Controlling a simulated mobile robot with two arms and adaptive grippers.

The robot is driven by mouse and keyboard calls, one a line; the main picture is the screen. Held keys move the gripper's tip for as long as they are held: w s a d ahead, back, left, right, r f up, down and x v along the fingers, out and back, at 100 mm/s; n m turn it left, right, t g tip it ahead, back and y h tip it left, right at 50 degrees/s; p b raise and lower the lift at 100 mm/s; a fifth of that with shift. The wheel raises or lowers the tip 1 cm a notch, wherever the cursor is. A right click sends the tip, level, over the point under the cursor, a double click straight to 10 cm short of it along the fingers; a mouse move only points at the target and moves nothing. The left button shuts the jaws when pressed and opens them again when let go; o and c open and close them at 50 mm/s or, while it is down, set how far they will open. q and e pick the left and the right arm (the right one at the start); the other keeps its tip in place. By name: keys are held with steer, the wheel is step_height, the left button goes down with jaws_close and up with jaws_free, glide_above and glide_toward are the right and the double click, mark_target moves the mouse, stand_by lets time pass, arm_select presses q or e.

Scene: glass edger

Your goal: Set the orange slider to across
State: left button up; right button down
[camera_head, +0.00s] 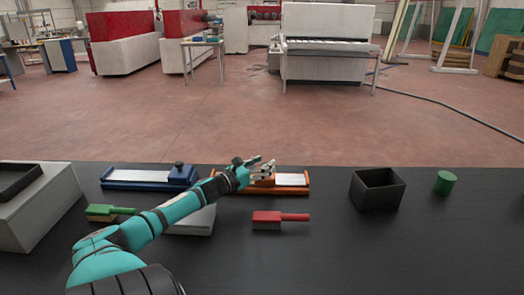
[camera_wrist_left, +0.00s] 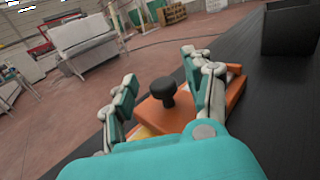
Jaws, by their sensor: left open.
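The orange slider (camera_head: 290,190) lies on the black table, a flat orange frame with a pale inner strip. In the left wrist view its orange block (camera_wrist_left: 160,112) carries a black knob (camera_wrist_left: 162,93). My left gripper (camera_head: 262,168) is over the left part of the slider in the head view. In the left wrist view the gripper (camera_wrist_left: 160,80) is open, with its fingers on either side of the knob. I cannot tell whether a finger touches it. The gripper hides part of the slider in the head view. My right gripper is not in view.
A blue slider (camera_head: 150,176) with a dark knob lies to the left. A red brush (camera_head: 268,219) lies in front of the orange slider. A black open box (camera_head: 377,190) and a green cylinder (camera_head: 445,183) stand to the right. A green brush (camera_head: 108,211) is at left. The front right is clear.

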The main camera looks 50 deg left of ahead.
arm_select(q)
step_height(320, 180, up, 9)
steer(key=shift+f, duration=0.2)
steer(key=shift+c, duration=0.2)
steer(key=shift+s+d+f, duration=0.1)
steer(key=shift+s, duration=0.05)
